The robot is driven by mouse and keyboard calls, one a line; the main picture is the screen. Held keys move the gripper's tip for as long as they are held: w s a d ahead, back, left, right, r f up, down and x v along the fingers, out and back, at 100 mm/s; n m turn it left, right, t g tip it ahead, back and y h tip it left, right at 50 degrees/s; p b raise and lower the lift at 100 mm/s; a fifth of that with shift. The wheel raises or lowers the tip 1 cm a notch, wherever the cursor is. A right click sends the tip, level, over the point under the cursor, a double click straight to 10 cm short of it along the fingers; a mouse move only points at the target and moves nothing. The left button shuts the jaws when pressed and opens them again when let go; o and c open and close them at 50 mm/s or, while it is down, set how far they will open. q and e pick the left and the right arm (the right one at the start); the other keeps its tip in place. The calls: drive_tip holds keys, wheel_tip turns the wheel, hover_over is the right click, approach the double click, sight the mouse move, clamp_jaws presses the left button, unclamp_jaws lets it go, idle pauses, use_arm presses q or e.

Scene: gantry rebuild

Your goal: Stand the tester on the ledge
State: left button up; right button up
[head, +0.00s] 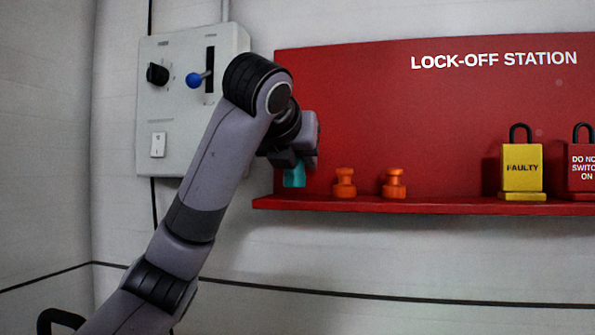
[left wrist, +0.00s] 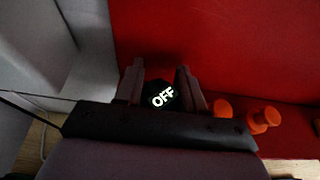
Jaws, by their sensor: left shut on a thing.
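The tester shows as a small teal body (head: 294,176) below my left gripper (head: 291,160) in the head view. In the left wrist view its dark end reads "OFF" (left wrist: 161,96), between the two fingers of the left gripper (left wrist: 162,84). The gripper is shut on it. The tester looks upright, at the left end of the red ledge (head: 420,205). Its lower end appears close to the ledge surface; I cannot tell if it touches. The gripper hides its upper part in the head view. My right gripper is not in view.
Two orange knobbed pieces (head: 344,184) (head: 394,184) stand on the ledge right of the tester. A yellow padlock (head: 522,170) and a red padlock (head: 581,170) are farther right. A grey switch box (head: 178,125) with a blue-knobbed lever (head: 194,80) is left, behind my arm.

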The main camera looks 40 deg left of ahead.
use_arm(q)
drive_tip(key=shift+w+a+f, duration=0.15)
drive_tip(key=shift+w+f, duration=0.05)
drive_tip(key=shift+f, duration=0.45)
drive_tip(key=shift+f, duration=0.1)
drive_tip(key=shift+f, duration=0.1)
drive_tip(key=o, duration=1)
drive_tip(key=shift+o, duration=0.2)
